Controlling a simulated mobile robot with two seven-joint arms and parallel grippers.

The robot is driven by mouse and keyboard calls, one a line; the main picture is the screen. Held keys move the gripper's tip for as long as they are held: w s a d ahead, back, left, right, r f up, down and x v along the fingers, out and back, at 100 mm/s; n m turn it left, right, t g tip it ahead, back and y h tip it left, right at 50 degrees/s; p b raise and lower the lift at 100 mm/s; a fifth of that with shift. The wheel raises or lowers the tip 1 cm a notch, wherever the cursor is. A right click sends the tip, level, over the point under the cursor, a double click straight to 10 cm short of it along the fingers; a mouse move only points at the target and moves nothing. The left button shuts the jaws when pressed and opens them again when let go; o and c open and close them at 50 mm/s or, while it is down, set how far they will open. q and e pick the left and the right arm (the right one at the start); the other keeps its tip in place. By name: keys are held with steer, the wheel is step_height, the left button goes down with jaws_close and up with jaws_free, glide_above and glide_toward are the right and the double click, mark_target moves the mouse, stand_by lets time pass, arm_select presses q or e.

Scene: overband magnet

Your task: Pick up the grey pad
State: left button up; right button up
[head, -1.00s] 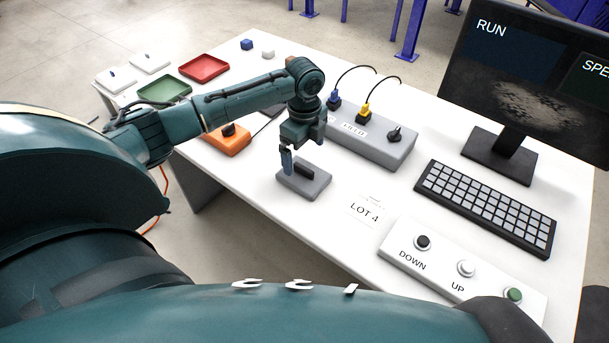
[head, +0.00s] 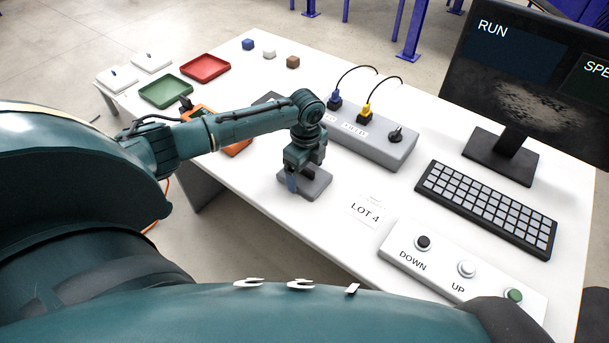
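The grey pad (head: 316,190) lies flat on the white table, left of the LOT 4 label. Its dark raised middle, seen a second ago, is now mostly hidden behind my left gripper. My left gripper (head: 298,183) points straight down over the pad, with its fingers low at the pad's middle. One finger shows at the near left side; the other is hidden, so I cannot tell whether the gripper is open or shut on the pad. My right gripper is not in the picture.
A grey box (head: 370,143) with blue and yellow plugs stands just behind the pad. A button panel (head: 460,268), a keyboard (head: 487,206) and a monitor are to the right. Red (head: 204,68) and green (head: 166,91) trays and small cubes lie at the far left.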

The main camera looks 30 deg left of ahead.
mark_target(306, 168)
arm_select(q)
steer(key=c, duration=0.6)
steer(key=shift+r, duration=0.15)
step_height(306, 168, up, 10)
steer(key=shift+f, duration=0.1)
